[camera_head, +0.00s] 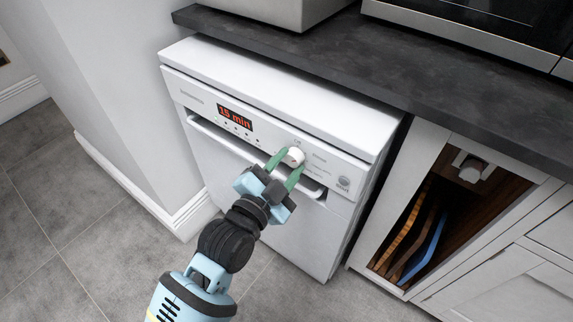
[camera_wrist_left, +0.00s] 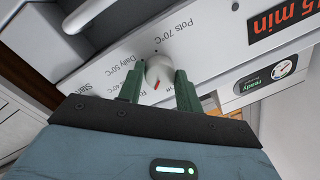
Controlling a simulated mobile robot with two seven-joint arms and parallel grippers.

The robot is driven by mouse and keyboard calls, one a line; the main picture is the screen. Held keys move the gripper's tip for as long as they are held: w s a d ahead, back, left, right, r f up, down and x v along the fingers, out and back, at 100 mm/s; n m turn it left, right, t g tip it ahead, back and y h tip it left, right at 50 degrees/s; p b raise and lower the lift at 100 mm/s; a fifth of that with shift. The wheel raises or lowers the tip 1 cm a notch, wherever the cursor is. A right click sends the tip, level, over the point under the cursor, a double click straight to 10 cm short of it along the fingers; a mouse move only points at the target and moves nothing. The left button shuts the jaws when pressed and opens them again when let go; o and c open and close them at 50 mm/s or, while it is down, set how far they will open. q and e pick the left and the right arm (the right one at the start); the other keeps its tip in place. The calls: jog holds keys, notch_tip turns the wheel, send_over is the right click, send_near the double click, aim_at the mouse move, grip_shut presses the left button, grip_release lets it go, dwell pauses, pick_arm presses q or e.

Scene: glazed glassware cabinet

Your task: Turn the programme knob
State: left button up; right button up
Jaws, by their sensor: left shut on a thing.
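The programme knob (camera_head: 293,156) is a white round dial on the front panel of the white dishwasher (camera_head: 270,85). In the left wrist view the knob (camera_wrist_left: 159,72) shows a small red mark, with labels such as "Pots 70°C" and "Daily 50°C" around it. My left gripper (camera_head: 286,167) has its green fingers on either side of the knob, shut on it; the fingers also show in the left wrist view (camera_wrist_left: 158,88). The display (camera_head: 235,117) reads "15 min" in red. My right gripper is in neither view.
The dishwasher handle (camera_head: 222,141) is a bar below the panel, close to my left gripper. A round button (camera_head: 344,182) sits right of the knob. A dark worktop (camera_head: 400,80) runs above. An open cubby with boards (camera_head: 412,240) is at the right. Grey floor (camera_head: 60,220) lies free at left.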

pick_arm(q)
jog(key=shift+r+n+p, duration=0.2)
jog(key=shift+n+p, duration=0.5)
jog(key=shift+p, duration=0.4)
jog(key=shift+r+n+p, duration=0.1)
jog(key=shift+n+p, duration=0.7)
jog(key=shift+p, duration=0.15)
jog(key=n+p, duration=0.3)
jog(key=n, duration=0.1)
jog(key=shift+g, duration=0.3)
jog(key=shift+n+p, duration=0.8)
jog(key=shift+n, duration=0.6)
jog(key=o, duration=1)
jog(key=shift+f, duration=0.2)
jog(key=shift+s, duration=0.1)
